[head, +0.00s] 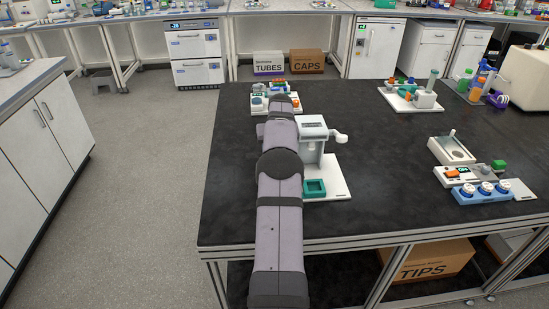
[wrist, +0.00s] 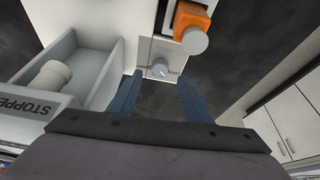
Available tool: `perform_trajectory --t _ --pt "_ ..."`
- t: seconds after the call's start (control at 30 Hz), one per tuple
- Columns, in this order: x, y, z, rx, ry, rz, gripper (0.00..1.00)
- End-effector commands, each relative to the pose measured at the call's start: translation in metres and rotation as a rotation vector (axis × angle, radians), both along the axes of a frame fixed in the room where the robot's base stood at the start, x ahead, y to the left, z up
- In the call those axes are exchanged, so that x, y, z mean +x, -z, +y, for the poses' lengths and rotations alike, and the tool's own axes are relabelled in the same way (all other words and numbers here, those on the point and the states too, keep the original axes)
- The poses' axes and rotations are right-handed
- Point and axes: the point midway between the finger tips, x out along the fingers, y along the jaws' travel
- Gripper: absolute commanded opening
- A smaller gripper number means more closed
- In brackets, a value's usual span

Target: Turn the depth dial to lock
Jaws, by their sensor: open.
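A small round grey knob (wrist: 160,67), which looks like the depth dial, sits on a light plate in the wrist view. A short pale mark shows on it, but no lock label can be read. My gripper (wrist: 162,84) is open, with its two blue fingers apart. In the picture the fingertips lie just below the knob, one to each side; I cannot tell the height gap. In the head view my arm covers the gripper and most of the white unit (head: 258,104) at the far left of the black bench, so the dial is hidden there.
Beside the knob are an orange block with a grey round end (wrist: 195,42) and a grey open box (wrist: 95,85) marked "STOPPE…". In the head view, a white press-like stand (head: 313,130) stands close right of my arm. The bench middle (head: 390,170) is clear.

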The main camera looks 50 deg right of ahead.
Motion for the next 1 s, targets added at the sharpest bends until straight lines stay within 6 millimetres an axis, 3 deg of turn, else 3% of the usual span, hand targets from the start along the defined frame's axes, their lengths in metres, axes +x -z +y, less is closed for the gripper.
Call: perform_trajectory --t 0.2,0.67,1.0 --pt "-0.004 -0.013 0.004 0.0 0.0 0.0 0.45" --pt "-0.004 -0.015 0.005 0.002 0.013 0.002 0.45" --pt "0.004 -0.015 0.013 0.008 0.278 0.011 0.45"
